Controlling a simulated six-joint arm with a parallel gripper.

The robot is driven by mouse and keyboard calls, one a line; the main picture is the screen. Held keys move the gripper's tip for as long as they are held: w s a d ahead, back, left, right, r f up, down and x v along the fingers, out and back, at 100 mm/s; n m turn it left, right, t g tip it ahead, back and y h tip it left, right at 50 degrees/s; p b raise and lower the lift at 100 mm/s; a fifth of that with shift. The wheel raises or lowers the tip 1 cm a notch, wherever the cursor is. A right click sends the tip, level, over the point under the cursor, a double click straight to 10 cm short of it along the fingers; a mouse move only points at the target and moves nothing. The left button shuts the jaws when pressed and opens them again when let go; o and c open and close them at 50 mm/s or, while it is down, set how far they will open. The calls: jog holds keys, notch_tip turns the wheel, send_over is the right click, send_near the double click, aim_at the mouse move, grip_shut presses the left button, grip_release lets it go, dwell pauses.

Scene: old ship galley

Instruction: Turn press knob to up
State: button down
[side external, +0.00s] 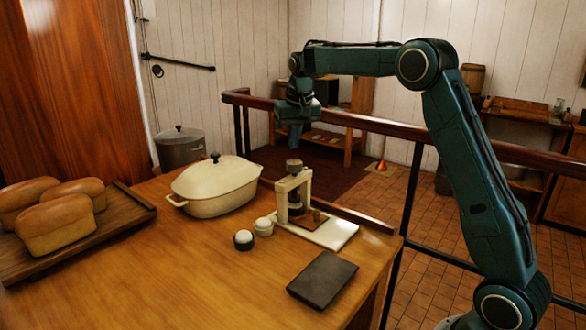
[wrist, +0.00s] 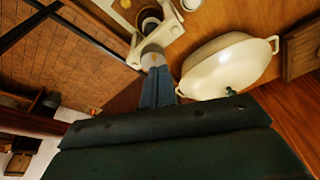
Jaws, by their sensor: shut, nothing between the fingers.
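The press has a cream upright frame on a white base (side external: 338,230) near the table's right edge. Its round grey-brown knob (side external: 294,166) sits on top of the frame. Below it, inside the frame, is a dark cylindrical part. In the wrist view the knob (wrist: 152,60) shows just beyond my fingertips. My gripper (side external: 295,143) is above the press, pointing down, and appears apart from the knob in the side view. Its blue fingers (wrist: 158,72) are together and empty. Any direction mark on the knob is too small to tell.
A cream lidded casserole (side external: 215,188) stands left of the press. Two small round-topped pots (side external: 244,239) sit in front, with a dark slab (side external: 322,279) to their right. Bread loaves on a board (side external: 130,213) are at left. A wooden rail (side external: 350,119) runs behind.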

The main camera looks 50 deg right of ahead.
aim_at(294, 167)
jog(key=s+x, duration=0.1)
jog(key=x, duration=0.5)
jog(key=shift+a+f, duration=0.3)
jog(key=shift+f, duration=0.3)
jog(key=shift+s, duration=0.1)
jog(key=shift+d, duration=0.2)
dwell(0.9)
jog(key=shift+s+d, duration=0.4)
jog(key=shift+d, duration=0.2)
jog(key=shift+s+d, duration=0.2)
jog(key=shift+d, duration=0.45)
dwell(0.5)
jog(key=shift+s, duration=0.2)
jog(key=shift+s+a, duration=0.1)
jog(key=shift+s, duration=0.1)
